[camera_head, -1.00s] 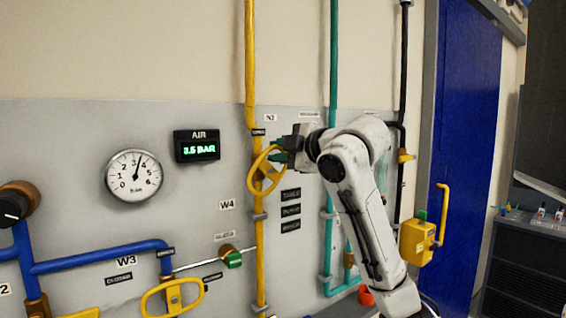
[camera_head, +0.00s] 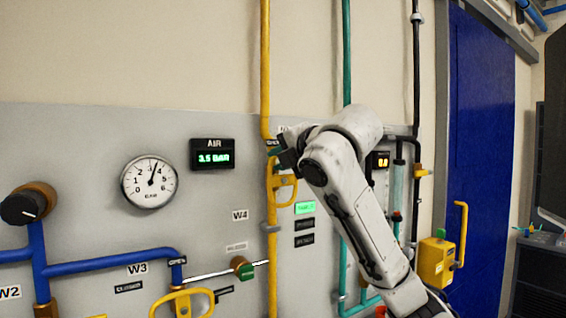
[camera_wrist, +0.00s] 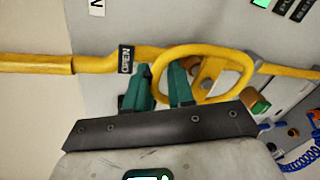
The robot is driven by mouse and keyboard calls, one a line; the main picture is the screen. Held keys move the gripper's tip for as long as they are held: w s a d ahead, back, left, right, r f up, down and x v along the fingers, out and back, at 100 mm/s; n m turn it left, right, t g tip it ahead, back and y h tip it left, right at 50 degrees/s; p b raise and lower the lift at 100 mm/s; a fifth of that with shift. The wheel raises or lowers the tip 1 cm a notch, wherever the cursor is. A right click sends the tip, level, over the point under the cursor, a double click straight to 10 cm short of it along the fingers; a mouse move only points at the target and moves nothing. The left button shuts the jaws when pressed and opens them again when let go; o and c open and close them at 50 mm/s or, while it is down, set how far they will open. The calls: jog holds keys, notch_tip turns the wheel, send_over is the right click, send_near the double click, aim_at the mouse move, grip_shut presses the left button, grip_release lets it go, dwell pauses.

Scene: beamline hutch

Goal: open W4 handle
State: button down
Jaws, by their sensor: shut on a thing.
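The W4 label (camera_head: 240,215) is on the grey panel, left of a vertical yellow pipe. The yellow oval handle (camera_head: 294,190) is on that pipe, lying lengthwise along it. In the wrist view the handle (camera_wrist: 200,50) runs along the pipe, near a black OPEN tag (camera_wrist: 126,59). My gripper (camera_head: 276,152) is at the handle's upper end. In the wrist view the teal fingers of my gripper (camera_wrist: 161,70) are shut on the handle's end rim, one on each side. My arm hides part of the panel.
A lit green indicator (camera_head: 305,208) is right of the handle, above dark plates. An AIR display (camera_head: 212,154) reads 3.5 BAR beside a round gauge (camera_head: 149,181). The W3 handle (camera_head: 183,301) is lower left. A yellow box (camera_head: 432,262) is right of my arm.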

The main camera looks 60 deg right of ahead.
dwell(0.6)
jog(key=c, duration=1.2)
grip_release()
jog(key=b+v, duration=0.2)
jog(key=v, duration=0.9)
jog(key=shift+w, duration=0.1)
